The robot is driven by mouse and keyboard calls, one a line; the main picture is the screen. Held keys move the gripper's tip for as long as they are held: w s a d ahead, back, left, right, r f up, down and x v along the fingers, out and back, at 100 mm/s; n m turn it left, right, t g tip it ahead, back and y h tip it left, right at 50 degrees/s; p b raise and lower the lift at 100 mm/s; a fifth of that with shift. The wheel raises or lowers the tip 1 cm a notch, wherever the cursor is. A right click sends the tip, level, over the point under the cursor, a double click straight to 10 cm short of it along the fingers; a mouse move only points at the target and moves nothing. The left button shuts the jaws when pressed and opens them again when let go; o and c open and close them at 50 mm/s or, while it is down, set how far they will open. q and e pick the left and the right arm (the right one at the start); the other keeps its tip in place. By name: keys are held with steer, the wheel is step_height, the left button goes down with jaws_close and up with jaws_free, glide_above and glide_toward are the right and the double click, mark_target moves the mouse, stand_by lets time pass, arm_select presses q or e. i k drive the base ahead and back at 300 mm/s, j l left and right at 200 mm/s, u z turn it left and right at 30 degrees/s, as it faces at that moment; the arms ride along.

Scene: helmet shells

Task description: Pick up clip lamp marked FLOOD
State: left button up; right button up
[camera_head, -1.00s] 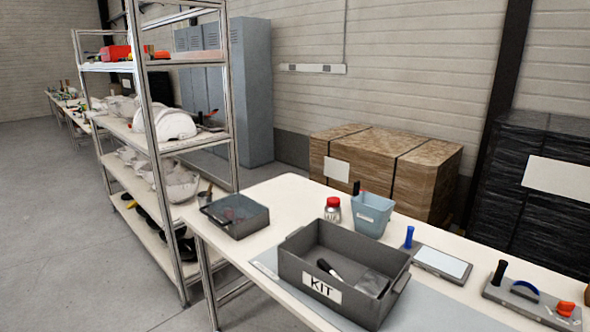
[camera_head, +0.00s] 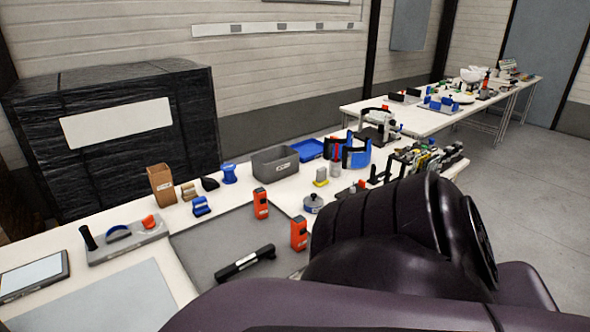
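I cannot pick out a clip lamp marked FLOOD for certain, since the labels are too small to read. Two upright orange-red devices with dark faces stand on the near table: one orange device (camera_head: 261,203) at the grey mat's far edge, another orange device (camera_head: 299,233) nearer to me. A black bar-shaped tool (camera_head: 245,262) with a small white label lies on the grey mat (camera_head: 205,245). My dark purple arm fills the lower right and hides part of the table. Neither gripper shows.
Along the table stand a cardboard box (camera_head: 162,184), a grey bin (camera_head: 275,163), a blue tray (camera_head: 308,149), blue-and-black holders (camera_head: 356,152) and a lidded pot (camera_head: 313,203). A black-wrapped pallet (camera_head: 110,145) stands behind. Open floor (camera_head: 540,190) lies at right.

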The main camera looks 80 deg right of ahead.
mark_target(261, 211)
steer(key=z, duration=2.2)
